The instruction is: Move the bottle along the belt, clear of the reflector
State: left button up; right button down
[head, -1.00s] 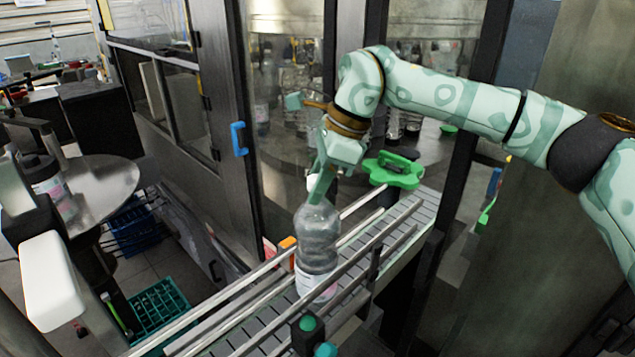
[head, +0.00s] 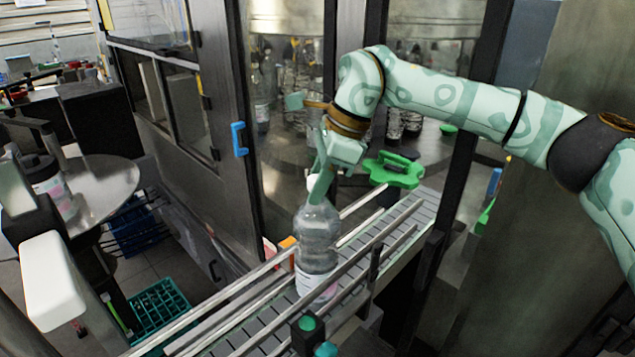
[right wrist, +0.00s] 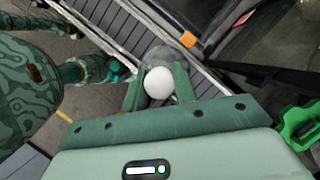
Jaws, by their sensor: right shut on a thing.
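The clear bottle (head: 318,238) with a white cap and a pale label stands upright on the grey slatted belt (head: 262,318), between the metal guide rails. My right gripper (head: 318,188) comes down from above and is shut on the bottle at its neck. In the right wrist view, the white cap (right wrist: 159,83) sits between the two green fingers. An orange block (head: 288,250), perhaps the reflector, is at the far rail, just left of the bottle and close beside it. My left gripper is not in view.
A green star-shaped part (head: 393,170) lies behind the bottle near the belt's far end. Green-topped posts (head: 308,323) stand at the near rail. The belt to the lower left is clear. A cabinet door with a blue handle (head: 238,138) stands left.

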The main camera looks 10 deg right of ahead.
jog(key=shift+s+f, duration=0.1)
jog(key=shift+f, duration=0.05)
jog(key=shift+r+p, duration=0.35)
jog(key=shift+p, duration=0.15)
jog(key=shift+w+r, duration=0.1)
jog(key=shift+w, duration=0.1)
jog(key=shift+r, duration=0.1)
jog(key=shift+s, duration=0.1)
jog(key=s+a+b, duration=0.4)
jog(key=s+a, duration=0.5)
jog(key=a, duration=0.5)
jog(key=shift+a+b, duration=0.25)
jog(key=shift+b, duration=0.05)
dwell(0.4)
